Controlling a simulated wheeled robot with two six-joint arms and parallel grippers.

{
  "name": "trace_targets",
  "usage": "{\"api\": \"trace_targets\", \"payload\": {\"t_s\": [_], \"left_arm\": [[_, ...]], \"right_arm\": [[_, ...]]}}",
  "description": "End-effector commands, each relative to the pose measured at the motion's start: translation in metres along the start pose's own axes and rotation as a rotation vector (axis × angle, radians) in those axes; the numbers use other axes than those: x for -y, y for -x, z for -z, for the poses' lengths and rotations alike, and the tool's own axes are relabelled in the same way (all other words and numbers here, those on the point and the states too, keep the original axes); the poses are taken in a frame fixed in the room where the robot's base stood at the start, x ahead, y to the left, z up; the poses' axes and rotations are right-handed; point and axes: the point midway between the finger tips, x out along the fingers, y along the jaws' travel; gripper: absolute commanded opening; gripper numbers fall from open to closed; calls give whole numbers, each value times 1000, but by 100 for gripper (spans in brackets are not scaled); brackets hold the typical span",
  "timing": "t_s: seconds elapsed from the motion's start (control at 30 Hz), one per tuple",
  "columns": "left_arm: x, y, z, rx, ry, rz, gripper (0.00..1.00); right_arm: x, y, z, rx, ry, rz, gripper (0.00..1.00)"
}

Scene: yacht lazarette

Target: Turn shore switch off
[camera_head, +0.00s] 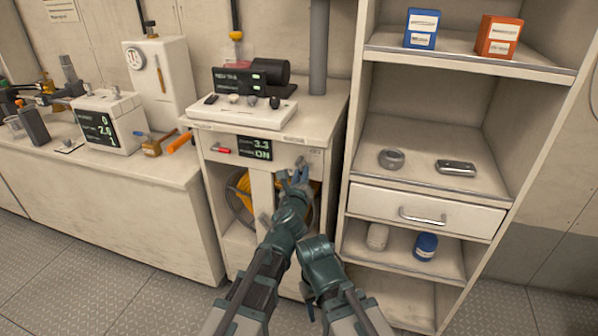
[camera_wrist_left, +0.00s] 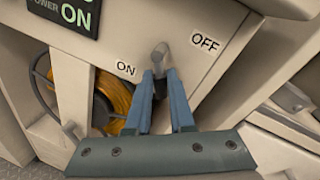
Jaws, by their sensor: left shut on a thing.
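The shore switch's grey lever (camera_wrist_left: 159,52) stands out from a cream panel (camera_wrist_left: 185,22) in the left wrist view. It sits between an ON label (camera_wrist_left: 126,69) at its left and an OFF label (camera_wrist_left: 205,42) at its right. My left gripper (camera_wrist_left: 160,75) is shut on the lever, its blue fingers on either side of it. In the head view my left gripper (camera_head: 295,177) is at the right part of the cabinet front and hides the lever. The cabinet's dark display (camera_head: 254,148) reads ON in green. My right gripper is not in view.
Below the panel, a yellow hose or cable coil (camera_head: 240,190) sits in an open bay. A red-handled item (camera_head: 221,150) is on the panel at left. A shelf unit with a drawer (camera_head: 425,212) stands close at right.

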Motion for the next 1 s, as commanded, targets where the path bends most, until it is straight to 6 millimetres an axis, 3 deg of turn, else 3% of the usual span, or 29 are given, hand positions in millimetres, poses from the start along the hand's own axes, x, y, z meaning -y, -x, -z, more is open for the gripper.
{"api": "trace_targets", "payload": {"t_s": [1.0], "left_arm": [[21,5,-15,-177,894,-1,0]], "right_arm": [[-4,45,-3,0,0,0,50]]}}
